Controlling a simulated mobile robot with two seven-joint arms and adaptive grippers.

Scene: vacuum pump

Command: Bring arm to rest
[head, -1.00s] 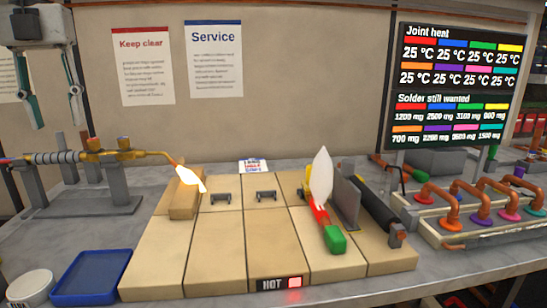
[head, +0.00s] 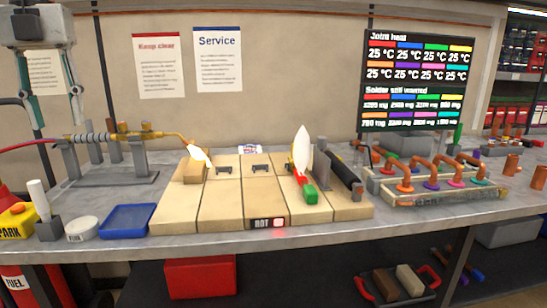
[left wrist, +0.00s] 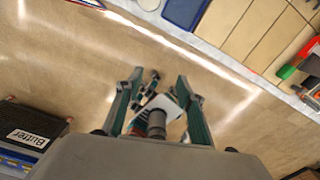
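My left gripper (head: 50,98) hangs at the upper left of the head view, fingers pointing down. It is open, with a wide gap and nothing between its fingers. It appears in front of the back wall, above the left end of the workbench (head: 110,205), touching nothing that I can see. In the left wrist view the two teal fingers of my left gripper (left wrist: 160,85) are spread apart, with floor and parts of my own body beyond them. My right gripper is in neither view.
A torch (head: 130,135) on a stand has a flame over the pale tile board (head: 225,210). Another flame (head: 302,150) stands near a red and green handle (head: 306,190). A blue tray (head: 128,220) and copper pipes (head: 448,170) are on the bench. Floor (left wrist: 60,60) shows below the wrist.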

